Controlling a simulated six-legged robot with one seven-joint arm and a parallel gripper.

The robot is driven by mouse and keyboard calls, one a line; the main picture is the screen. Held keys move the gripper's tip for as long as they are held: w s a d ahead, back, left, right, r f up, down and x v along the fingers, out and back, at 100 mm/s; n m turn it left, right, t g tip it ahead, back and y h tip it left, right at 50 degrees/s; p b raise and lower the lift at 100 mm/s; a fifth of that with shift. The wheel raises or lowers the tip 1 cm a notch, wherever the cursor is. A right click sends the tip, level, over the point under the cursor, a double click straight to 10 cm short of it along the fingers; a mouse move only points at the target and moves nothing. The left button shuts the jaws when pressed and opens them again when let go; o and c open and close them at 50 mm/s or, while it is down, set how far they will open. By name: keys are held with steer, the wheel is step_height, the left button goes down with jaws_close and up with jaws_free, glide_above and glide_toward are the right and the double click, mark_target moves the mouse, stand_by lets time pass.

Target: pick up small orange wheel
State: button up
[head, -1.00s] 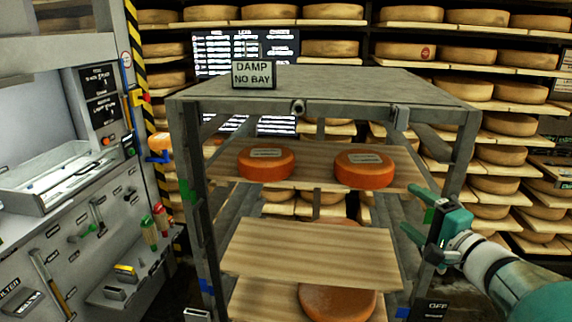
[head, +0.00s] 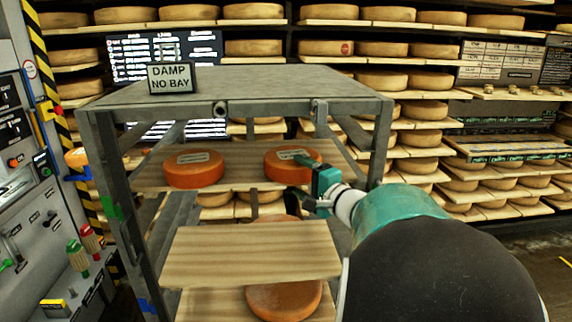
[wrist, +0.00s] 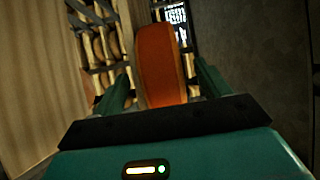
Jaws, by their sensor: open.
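Two orange wheels with pale labels sit on the rack's upper board: a left wheel (head: 193,170) and a right wheel (head: 283,168). They look close in size. My teal gripper (head: 312,176) is at the right wheel's right side and covers part of its edge. In the wrist view, my open gripper (wrist: 163,82) has one finger on each side of this orange wheel (wrist: 158,62), which stands between them. I cannot tell whether the fingers touch it. Another orange wheel (head: 284,301) lies on the lowest board, partly hidden by the middle board.
The grey metal rack (head: 235,92) has a top plate above the wheels and posts at its corners. A sign (head: 172,78) stands on top. The middle board (head: 250,257) juts forward below. A tool panel (head: 40,215) is at left; shelves of cheese fill the back.

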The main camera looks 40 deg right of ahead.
steer(key=shift+w, duration=0.25)
jaws_close()
steer(key=shift+r, duration=0.15)
steer(key=shift+r, duration=0.2)
